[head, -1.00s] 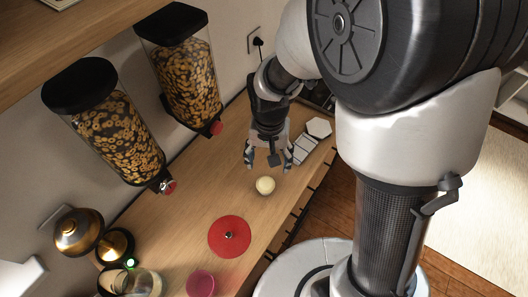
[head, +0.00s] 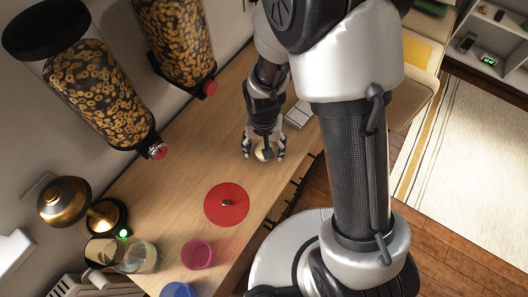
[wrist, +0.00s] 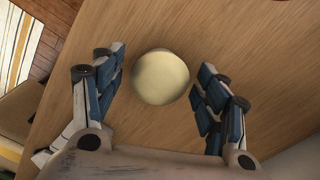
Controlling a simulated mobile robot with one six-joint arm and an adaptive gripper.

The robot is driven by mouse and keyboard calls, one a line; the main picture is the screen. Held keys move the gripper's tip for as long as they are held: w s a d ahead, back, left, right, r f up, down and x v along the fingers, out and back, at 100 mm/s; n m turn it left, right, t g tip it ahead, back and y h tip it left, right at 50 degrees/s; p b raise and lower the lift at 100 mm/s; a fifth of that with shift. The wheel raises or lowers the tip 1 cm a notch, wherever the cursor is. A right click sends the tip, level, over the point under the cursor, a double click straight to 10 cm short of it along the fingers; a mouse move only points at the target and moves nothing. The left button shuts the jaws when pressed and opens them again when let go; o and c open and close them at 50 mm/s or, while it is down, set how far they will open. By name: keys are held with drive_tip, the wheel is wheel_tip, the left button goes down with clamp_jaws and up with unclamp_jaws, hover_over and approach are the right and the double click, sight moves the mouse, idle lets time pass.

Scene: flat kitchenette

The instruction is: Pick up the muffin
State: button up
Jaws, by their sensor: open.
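The muffin (wrist: 161,78) shows in the wrist view as a round, pale yellow top on the wooden counter. It lies between and slightly beyond the two open fingers of my gripper (wrist: 163,88), with a gap on each side. In the head view my gripper (head: 263,154) points down over the muffin (head: 263,154), which is partly hidden behind the fingers. Only the muffin's top is seen from the wrist, so its sides are hidden.
A red disc with a small knob (head: 227,204) lies on the counter (head: 160,200). A pink cup (head: 197,254), a blue cup (head: 178,290) and a glass jar (head: 142,257) stand nearer. Two cereal dispensers (head: 100,95) hang on the wall. The counter's edge is close to the muffin.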

drive_tip(key=shift+f, duration=0.2)
drive_tip(key=c, duration=1.1)
